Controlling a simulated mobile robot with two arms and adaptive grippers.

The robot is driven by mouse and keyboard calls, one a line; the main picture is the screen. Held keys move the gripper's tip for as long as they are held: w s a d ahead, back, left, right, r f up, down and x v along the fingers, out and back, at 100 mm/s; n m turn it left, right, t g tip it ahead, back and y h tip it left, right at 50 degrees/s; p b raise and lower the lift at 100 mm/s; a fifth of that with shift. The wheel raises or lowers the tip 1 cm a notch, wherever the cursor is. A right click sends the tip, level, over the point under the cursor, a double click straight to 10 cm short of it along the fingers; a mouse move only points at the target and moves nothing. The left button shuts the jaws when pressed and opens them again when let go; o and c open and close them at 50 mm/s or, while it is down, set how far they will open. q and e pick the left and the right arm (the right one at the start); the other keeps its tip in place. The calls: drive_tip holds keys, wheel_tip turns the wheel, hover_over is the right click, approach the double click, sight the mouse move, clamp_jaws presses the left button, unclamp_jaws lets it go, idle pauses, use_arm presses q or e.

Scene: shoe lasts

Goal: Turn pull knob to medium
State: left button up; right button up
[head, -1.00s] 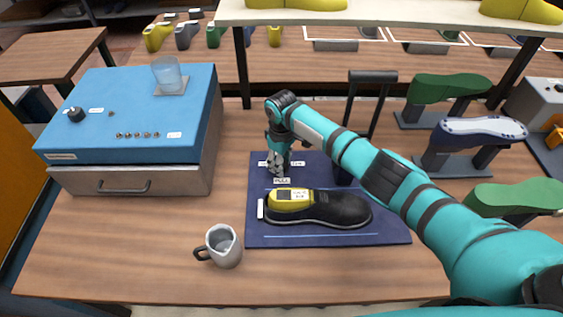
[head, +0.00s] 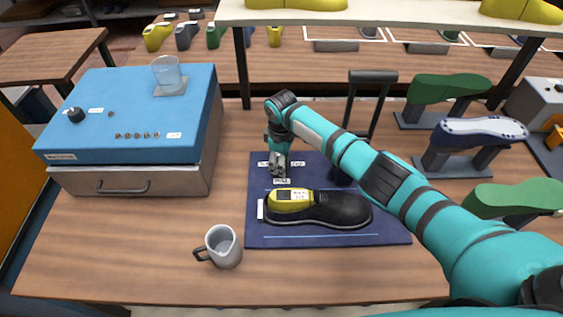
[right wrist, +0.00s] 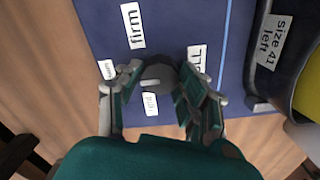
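The pull knob (right wrist: 160,76) is a dark round knob with a white pointer mark, on the blue board (right wrist: 100,20). The mark points to the left in the right wrist view, roughly toward a partly covered label (right wrist: 107,69). Other labels read "firm" (right wrist: 133,25) and, partly hidden, "PULL" (right wrist: 197,58); a small label (right wrist: 150,104) sits below the knob. My right gripper (right wrist: 158,74) has its fingers on both sides of the knob, apparently touching it. In the head view my right gripper (head: 278,168) hides the knob. My left gripper is not in view.
A black shoe (head: 335,210) with a yellow last (head: 291,200) lies on the board just in front of the gripper. A grey mug (head: 223,246) stands to the left. Green lasts on stands are at right.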

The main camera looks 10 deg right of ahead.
drive_tip(key=o, duration=0.4)
wheel_tip(320, 180, up, 12)
idle(0.5)
drive_tip(key=shift+r, duration=0.1)
